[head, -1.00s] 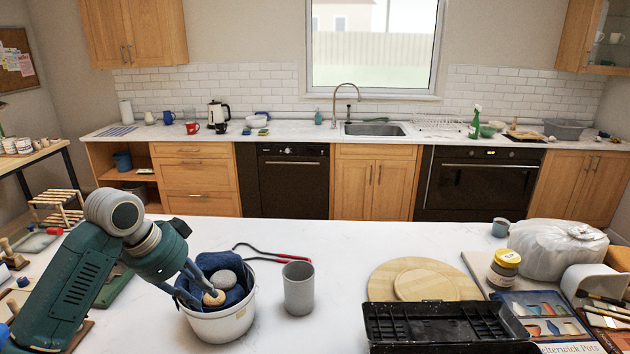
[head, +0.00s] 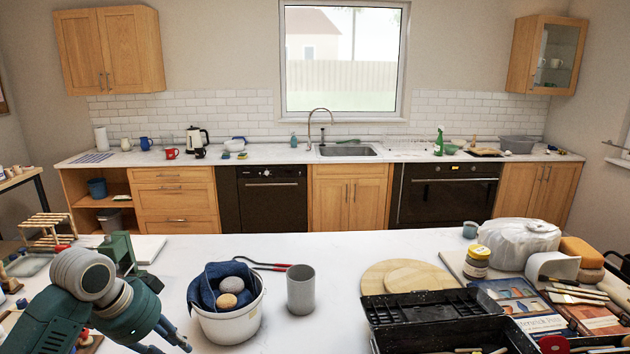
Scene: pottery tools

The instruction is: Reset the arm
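My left gripper (head: 164,342) is at the bottom edge, left of the white bucket (head: 230,328) and clear of it. Its fingers are spread apart with nothing seen between them; their tips are partly cut off by the frame. The bucket holds a dark blue cloth (head: 208,288), a grey rounded object (head: 232,284) and a tan rounded object (head: 227,300). My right gripper is not in view.
A grey cup (head: 300,290) stands right of the bucket, with a red-handled tool (head: 270,267) behind. Round wooden boards (head: 378,277) and an open black toolbox (head: 420,306) are further right. A green device (head: 120,252) stands behind my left arm.

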